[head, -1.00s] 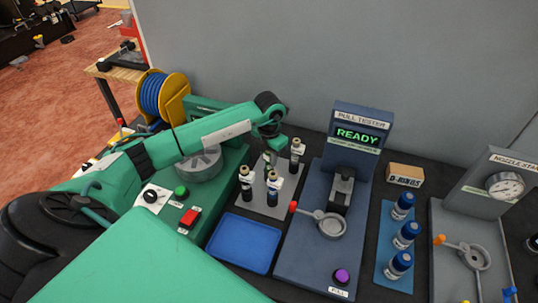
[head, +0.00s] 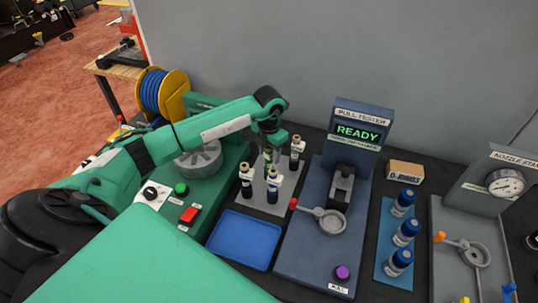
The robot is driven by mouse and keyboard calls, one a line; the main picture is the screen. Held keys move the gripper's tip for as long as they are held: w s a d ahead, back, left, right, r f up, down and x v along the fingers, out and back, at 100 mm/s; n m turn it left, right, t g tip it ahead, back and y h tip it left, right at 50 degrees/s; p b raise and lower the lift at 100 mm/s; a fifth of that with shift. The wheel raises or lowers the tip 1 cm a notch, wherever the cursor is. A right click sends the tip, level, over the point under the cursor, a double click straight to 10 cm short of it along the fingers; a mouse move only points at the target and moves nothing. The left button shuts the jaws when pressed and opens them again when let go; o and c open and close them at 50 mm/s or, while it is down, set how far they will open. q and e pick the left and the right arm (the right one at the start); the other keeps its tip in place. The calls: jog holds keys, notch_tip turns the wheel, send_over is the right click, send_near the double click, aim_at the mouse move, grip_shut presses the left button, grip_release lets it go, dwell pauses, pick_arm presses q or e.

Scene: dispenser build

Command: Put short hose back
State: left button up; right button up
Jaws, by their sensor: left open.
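Several short dark hose-like pieces with pale ends and labels stand upright on a small grey rack (head: 268,204). One stands at the front left (head: 246,182), one at the front middle (head: 273,188) and one at the back right (head: 296,152). A greenish one (head: 267,162) stands at the back, partly hidden by my left gripper. I cannot tell which is the short hose. My left gripper (head: 269,151) is open and points down over the back of the rack, at the greenish piece. Its fingertips are small and partly hidden. My right gripper is out of view.
An empty blue tray (head: 243,241) lies in front of the rack. The pull tester (head: 310,255) reads READY, right of the rack. Blue-capped bottles (head: 406,233) and a nozzle stand (head: 455,215) are farther right. A green machine with buttons (head: 215,195) is left.

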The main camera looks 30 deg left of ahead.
pick_arm(q)
notch_tip(320, 180, up, 10)
jog(key=b, duration=0.3)
jog(key=shift+f, duration=0.2)
jog(key=shift+r, duration=0.6)
jog(key=shift+f, duration=0.1)
